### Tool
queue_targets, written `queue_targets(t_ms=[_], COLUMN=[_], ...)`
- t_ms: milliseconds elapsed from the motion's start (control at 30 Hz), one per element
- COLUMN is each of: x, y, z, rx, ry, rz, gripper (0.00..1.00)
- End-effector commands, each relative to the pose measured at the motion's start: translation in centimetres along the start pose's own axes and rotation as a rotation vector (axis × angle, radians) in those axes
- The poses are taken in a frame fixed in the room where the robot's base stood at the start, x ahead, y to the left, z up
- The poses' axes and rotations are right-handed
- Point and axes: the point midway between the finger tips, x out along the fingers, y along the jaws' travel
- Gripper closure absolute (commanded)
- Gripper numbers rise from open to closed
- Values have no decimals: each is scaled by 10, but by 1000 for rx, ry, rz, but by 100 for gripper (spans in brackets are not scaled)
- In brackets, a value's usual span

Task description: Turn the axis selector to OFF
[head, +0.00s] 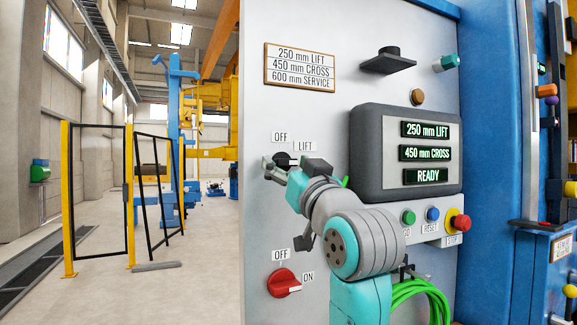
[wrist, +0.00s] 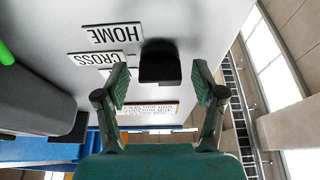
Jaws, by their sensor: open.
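The axis selector is a black knob (head: 285,160) on the grey panel, below an OFF label (head: 282,137) and left of a LIFT label (head: 304,146). In the wrist view the knob (wrist: 160,62) shows between and just beyond my fingertips, with HOME (wrist: 114,33) and CROSS (wrist: 96,59) labels upside down to its left. My gripper (head: 293,168) is open, one finger on each side of the knob, with gaps visible on both sides in the wrist view (wrist: 160,66). My gripper hides part of the knob in the head view. I cannot tell which label the knob points to.
A red rotary switch (head: 284,282) with its own OFF and ON labels sits below. A display box (head: 366,150) reads "250 mm LIFT", "450 mm CROSS" and "READY". Green, blue and red stop buttons (head: 458,222) lie below it. Green cable (head: 412,290) hangs beside my arm.

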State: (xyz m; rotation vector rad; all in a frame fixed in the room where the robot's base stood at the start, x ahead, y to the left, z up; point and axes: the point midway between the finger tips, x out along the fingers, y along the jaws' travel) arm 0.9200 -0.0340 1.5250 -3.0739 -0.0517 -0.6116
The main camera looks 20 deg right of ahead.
Motion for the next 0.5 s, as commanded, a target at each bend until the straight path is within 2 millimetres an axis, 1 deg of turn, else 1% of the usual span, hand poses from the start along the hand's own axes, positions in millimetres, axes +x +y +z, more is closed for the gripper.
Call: queue_targets(t_ms=[100, 133, 167, 200, 267, 300, 333, 367, 500], x=[0, 0, 0, 0, 0, 0, 0, 0, 0], y=[0, 0, 0, 0, 0, 0, 0, 0, 0], z=[0, 0, 0, 0, 0, 0, 0, 0, 0], rx=[0, 0, 0, 0, 0, 0, 0, 0, -2], ry=[0, 0, 0, 0, 0, 0, 0, 0, 0], rz=[0, 0, 0, 0, 0, 0, 0, 0, -1], gripper=[31, 36, 44, 54, 69, 79, 86, 91, 91])
